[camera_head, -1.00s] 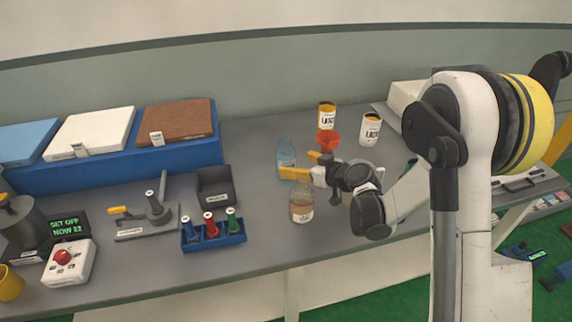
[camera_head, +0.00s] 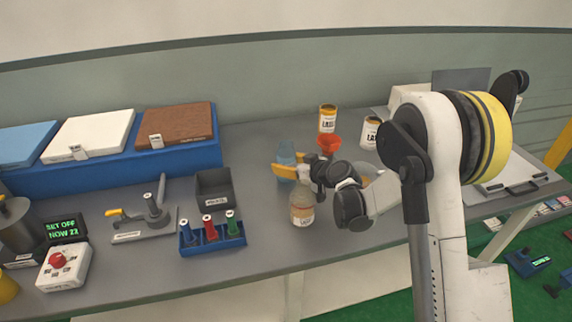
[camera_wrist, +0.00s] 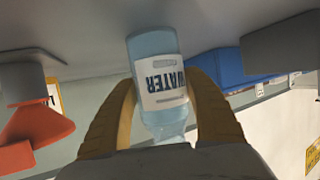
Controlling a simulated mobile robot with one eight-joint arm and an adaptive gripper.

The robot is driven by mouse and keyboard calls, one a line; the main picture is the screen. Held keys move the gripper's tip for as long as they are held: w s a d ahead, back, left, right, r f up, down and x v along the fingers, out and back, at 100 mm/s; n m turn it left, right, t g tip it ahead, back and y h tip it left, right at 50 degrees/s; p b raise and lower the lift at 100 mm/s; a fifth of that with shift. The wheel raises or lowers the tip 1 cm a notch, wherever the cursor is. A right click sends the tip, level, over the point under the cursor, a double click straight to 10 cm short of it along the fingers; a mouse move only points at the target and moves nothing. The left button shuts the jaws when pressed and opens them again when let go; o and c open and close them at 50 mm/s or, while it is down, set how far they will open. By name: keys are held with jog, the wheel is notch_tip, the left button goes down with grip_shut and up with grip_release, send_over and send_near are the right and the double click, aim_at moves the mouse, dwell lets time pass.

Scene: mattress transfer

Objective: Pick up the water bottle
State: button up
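The water bottle (camera_head: 287,152) is a clear, pale blue bottle standing on the grey workbench. In the wrist view the bottle (camera_wrist: 155,50) shows its white label, upside down in the picture, reading WATER. My gripper (camera_head: 282,167) is at the bottle, with a yellow finger passing in front of its lower part in the head view. In the wrist view my gripper (camera_wrist: 161,76) has one yellow finger on each side of the bottle. The fingers look open, with a narrow gap at the right one; contact on the left is hard to tell.
A brown labelled jar (camera_head: 302,208) stands just in front of my gripper. An orange funnel (camera_head: 329,144) and two labelled cans (camera_head: 327,119) (camera_head: 370,133) are close behind and right. A black bin (camera_head: 213,190) and blue rack (camera_head: 212,242) stand left.

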jog(key=shift+r, duration=0.1)
dwell(0.3)
jog(key=shift+r+p, duration=1.95)
jog(key=shift+r, duration=2.9)
